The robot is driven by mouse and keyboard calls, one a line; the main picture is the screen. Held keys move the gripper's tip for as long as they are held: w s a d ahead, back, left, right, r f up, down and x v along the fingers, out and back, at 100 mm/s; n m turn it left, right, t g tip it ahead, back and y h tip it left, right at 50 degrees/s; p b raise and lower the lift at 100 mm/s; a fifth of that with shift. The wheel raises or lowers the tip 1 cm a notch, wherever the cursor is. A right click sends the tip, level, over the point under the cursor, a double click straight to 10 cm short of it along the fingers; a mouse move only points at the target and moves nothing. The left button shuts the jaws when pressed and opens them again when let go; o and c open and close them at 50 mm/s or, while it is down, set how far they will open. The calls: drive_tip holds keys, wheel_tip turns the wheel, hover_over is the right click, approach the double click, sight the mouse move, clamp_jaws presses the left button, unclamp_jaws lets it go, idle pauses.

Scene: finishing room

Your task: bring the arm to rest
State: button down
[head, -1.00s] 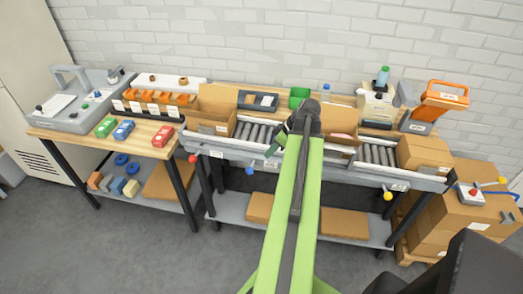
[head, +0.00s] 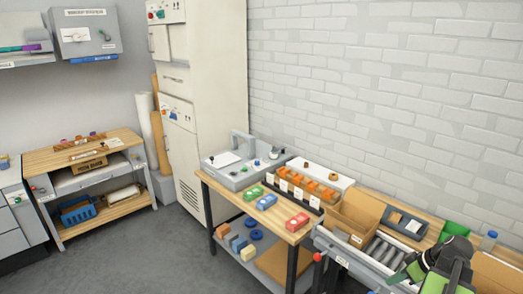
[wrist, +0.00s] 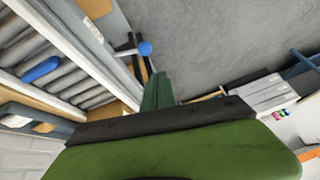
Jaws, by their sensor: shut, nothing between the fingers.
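My arm shows at the lower right corner of the head view, with green links and a dark wrist. The conveyor's rollers (wrist: 85,75) lie to the left there, with grey floor beyond the fingers. I cannot tell the exact height of the fingers above the conveyor.
An open cardboard box (head: 352,218) stands on the conveyor near my gripper. A tall cream cabinet (head: 205,95) stands behind. Floor at the left front is clear.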

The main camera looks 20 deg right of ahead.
drive_tip(key=w+a+n+g+y, duration=0.1)
drive_tip(key=w+a+n, duration=0.2)
drive_tip(key=w+a, duration=0.8)
drive_tip(key=w+a+f+m+g+h, duration=0.1)
drive_tip(key=w+a+m+g+h, duration=0.1)
drive_tip(key=a, duration=1.3)
drive_tip(key=w+a+f+m+g+h, duration=0.2)
drive_tip(key=a+m, duration=0.2)
drive_tip(key=a, duration=1.1)
drive_tip(key=shift+a+f+m, duration=0.15)
drive_tip(key=shift+a+m, duration=0.2)
drive_tip(key=shift+m, duration=0.05)
